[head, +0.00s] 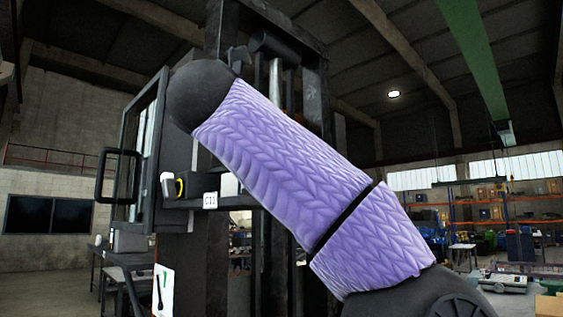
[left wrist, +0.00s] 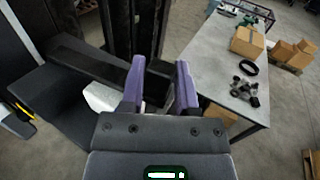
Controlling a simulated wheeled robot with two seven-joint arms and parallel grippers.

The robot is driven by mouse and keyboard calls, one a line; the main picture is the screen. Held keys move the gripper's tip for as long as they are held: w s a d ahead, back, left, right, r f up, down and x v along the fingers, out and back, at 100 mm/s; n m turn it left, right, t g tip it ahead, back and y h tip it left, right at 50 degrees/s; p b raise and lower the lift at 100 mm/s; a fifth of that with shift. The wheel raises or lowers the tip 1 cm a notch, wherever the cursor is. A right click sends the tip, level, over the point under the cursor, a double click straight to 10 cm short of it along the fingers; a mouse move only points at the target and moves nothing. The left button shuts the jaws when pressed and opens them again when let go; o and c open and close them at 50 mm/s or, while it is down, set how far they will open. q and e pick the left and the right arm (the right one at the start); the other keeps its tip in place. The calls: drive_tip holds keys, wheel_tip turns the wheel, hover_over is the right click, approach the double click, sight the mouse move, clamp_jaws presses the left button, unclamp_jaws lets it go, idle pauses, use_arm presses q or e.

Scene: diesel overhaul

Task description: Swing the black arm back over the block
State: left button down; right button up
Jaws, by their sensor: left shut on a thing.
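In the left wrist view my left gripper (left wrist: 160,72) has its two purple fingers shut on a dark bar, which looks like the black arm (left wrist: 92,64). The bar runs from the upper left to the fingers, above a wide dark surface (left wrist: 50,98). The fingers hide part of its near end. A pale thing (left wrist: 101,96) shows just left of the fingers. I cannot tell which thing is the block. In the head view neither gripper shows, and a purple-sleeved arm link of mine covers the middle.
A tall black frame (head: 219,30) stands behind my arm in the head view. A grey table (left wrist: 205,65) on the right of the wrist view bears a cardboard box (left wrist: 247,41), a black ring (left wrist: 249,67) and dark small parts (left wrist: 244,91). More boxes (left wrist: 291,55) stand beyond it.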

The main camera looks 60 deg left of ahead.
use_arm(q)
drive_tip(key=shift+s+d, duration=0.1)
drive_tip(key=shift+s, duration=0.45)
drive_tip(key=shift+d, duration=0.1)
drive_tip(key=c, duration=0.7)
unclamp_jaws()
drive_tip(key=shift+s, duration=0.1)
drive_tip(key=shift+o, duration=1.3)
drive_tip(key=shift+s, duration=0.2)
drive_tip(key=shift+w, duration=0.1)
